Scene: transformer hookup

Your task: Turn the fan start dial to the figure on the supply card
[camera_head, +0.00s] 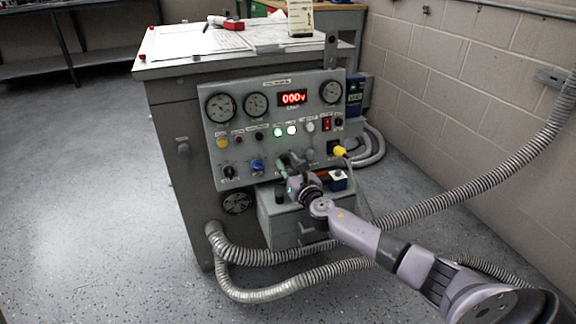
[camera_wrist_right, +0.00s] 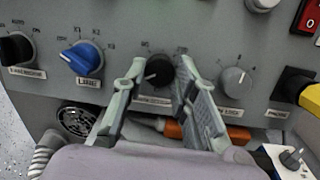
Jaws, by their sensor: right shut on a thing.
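The control panel (camera_head: 240,135) stands on the front of a grey cabinet. My right gripper (camera_head: 290,168) reaches the lower row of the panel, its fingers on either side of a black dial (camera_wrist_right: 158,72). In the right wrist view the two fingertips of the gripper (camera_wrist_right: 160,68) close on this dial. Its label is partly hidden by the fingers, so I cannot read its name. A standing card (camera_head: 300,19) is on the cabinet top, its writing too small to read. My left gripper is not in view.
A blue dial (camera_wrist_right: 82,58) is left of the held dial and a grey dial (camera_wrist_right: 236,80) right of it. A yellow plug (camera_wrist_right: 312,101) is further right. An orange-handled tool (camera_wrist_right: 200,133) lies below. The red display (camera_head: 292,98) reads 000v.

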